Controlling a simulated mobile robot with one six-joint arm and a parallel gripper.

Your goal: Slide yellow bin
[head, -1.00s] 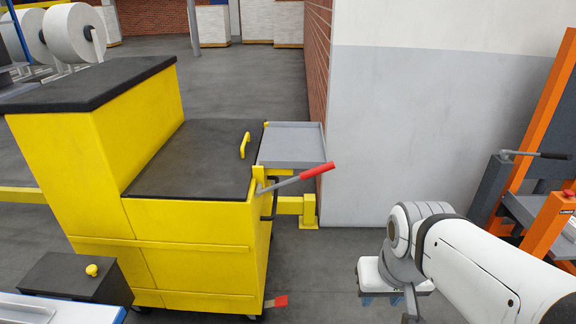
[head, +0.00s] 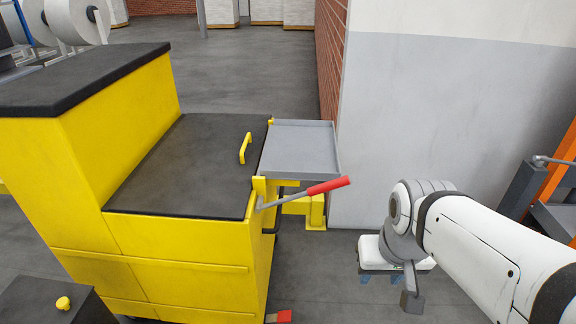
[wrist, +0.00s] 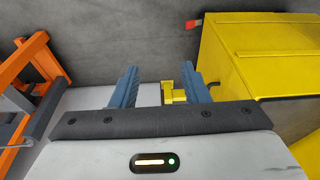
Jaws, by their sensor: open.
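The yellow bin (head: 150,262) is a large wheeled cart with black tops, at the left and middle of the head view. A grey tray (head: 299,150) and a lever with a red grip (head: 328,186) are on its right side. A red pedal (head: 279,316) shows low at its front. In the wrist view the bin (wrist: 262,62) is at the right. My gripper (wrist: 162,78) is open and empty, with two blue fingers apart. In the head view it hangs to the right of the bin, apart from it, its fingers partly hidden by my wrist.
A grey and white wall (head: 450,110) with a red brick side (head: 330,60) stands behind. An orange frame (head: 563,178) is at the right edge. A yellow floor barrier (head: 314,212) is behind the bin. Grey floor lies clear between bin and arm.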

